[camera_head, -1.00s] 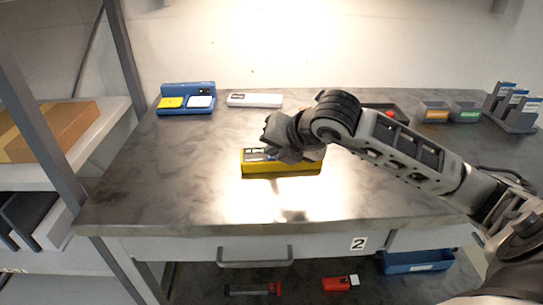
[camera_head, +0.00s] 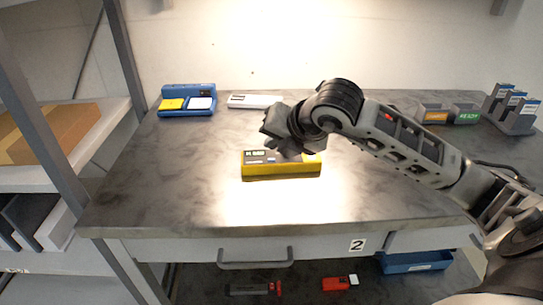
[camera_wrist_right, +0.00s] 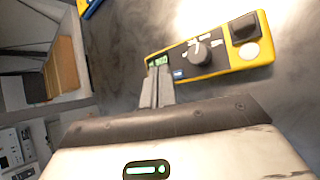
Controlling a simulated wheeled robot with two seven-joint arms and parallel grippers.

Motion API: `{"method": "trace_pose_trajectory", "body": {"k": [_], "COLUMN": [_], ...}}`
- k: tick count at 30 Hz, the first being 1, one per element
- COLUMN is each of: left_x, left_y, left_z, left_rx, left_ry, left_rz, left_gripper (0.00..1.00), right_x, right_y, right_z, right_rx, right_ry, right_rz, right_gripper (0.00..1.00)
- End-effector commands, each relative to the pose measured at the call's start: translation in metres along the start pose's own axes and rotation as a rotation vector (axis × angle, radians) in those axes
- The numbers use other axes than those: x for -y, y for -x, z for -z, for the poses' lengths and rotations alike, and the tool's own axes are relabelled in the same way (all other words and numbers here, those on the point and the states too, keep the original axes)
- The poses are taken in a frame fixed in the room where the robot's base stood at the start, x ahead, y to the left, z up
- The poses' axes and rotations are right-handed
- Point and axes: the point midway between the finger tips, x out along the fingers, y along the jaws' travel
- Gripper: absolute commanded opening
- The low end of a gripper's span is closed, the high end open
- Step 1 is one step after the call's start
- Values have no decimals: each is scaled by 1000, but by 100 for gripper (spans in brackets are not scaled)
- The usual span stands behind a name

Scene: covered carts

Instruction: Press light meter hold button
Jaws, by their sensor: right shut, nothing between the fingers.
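The light meter is a yellow-edged device with a dark face (camera_head: 281,172). It lies on the metal workbench under the lamp glow. In the right wrist view the meter (camera_wrist_right: 228,63) shows a small green-lit display, a blue button beside it, a round dark knob and a white round sensor. My right gripper (camera_wrist_right: 160,72) is shut and empty, its fingertips in front of the display end near the blue button. I cannot tell whether they touch the meter. In the head view my right gripper (camera_head: 281,150) hangs over the meter and hides part of its top. My left gripper is not in view.
A blue device with yellow and white pads (camera_head: 187,102) and a white box (camera_head: 254,101) stand at the back left of the bench. Small labelled bins (camera_head: 465,115) and a grey rack (camera_head: 517,112) stand at the back right. The bench's front is clear.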

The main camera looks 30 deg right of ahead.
Motion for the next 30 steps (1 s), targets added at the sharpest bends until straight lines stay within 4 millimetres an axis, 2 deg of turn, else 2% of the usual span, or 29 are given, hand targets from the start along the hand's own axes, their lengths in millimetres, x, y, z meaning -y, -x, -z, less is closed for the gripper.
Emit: {"method": "trace_pose_trajectory", "body": {"k": [3,11,30], "left_x": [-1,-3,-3], "left_y": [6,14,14], "left_z": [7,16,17], "left_rx": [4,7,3], "left_ry": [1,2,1], "left_rz": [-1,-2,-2], "left_gripper": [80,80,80], "right_x": [-9,-20,-20], "right_y": [12,27,27], "right_z": [-9,-20,-20], "right_rx": [2,0,0], "right_ry": [1,1,1], "right_rz": [-2,-1,0], "right_gripper": [0,0,0]}}
